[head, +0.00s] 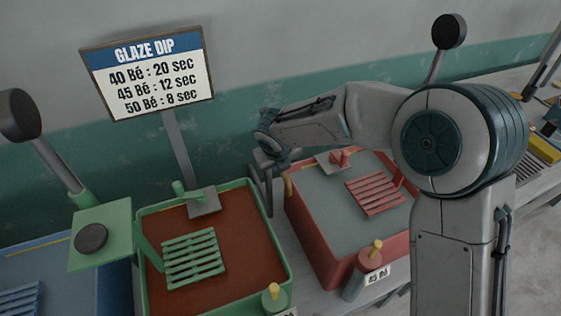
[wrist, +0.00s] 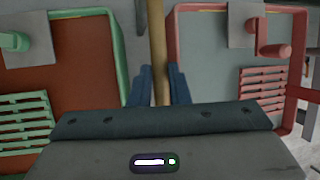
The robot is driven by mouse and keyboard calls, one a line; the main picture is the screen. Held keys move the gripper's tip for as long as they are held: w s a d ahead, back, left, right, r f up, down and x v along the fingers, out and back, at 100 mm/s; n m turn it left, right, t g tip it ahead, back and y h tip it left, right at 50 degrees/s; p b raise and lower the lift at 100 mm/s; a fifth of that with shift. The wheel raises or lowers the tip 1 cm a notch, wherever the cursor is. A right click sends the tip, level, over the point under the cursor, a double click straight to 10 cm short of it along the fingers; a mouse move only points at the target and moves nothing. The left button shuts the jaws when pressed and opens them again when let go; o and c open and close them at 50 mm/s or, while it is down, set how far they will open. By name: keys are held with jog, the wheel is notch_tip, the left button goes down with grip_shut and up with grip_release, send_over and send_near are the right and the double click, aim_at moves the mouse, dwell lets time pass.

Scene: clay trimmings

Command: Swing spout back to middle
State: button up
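The spout (wrist: 156,40) is a brass-coloured tube running up and down the middle of the wrist view, over the gap between the green-rimmed tank (wrist: 113,60) and the red-rimmed tank (wrist: 172,45). My gripper (wrist: 161,88) has one dark blue finger on each side of the spout, with no clear gap, and looks shut on it. In the head view my gripper (head: 265,188) points down between the two tanks. A short brass end of the spout (head: 289,186) shows beside the red tank's left rim; the rest is hidden by my arm.
Slatted racks lie in the green tank (head: 195,259) and the red tank (head: 376,193). A glaze dip sign (head: 150,78) stands behind on a post. A blue tank (head: 40,262) is at the left. Stalks with round dark heads (head: 19,115) stick up nearby.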

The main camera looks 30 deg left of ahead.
jog(key=o, duration=0.4)
jog(key=shift+s+a, duration=0.1)
jog(key=shift+r, duration=0.15)
jog(key=b+v, duration=0.1)
jog(key=v, duration=1.2)
jog(key=shift+s+r, duration=0.15)
jog(key=shift+r, duration=0.1)
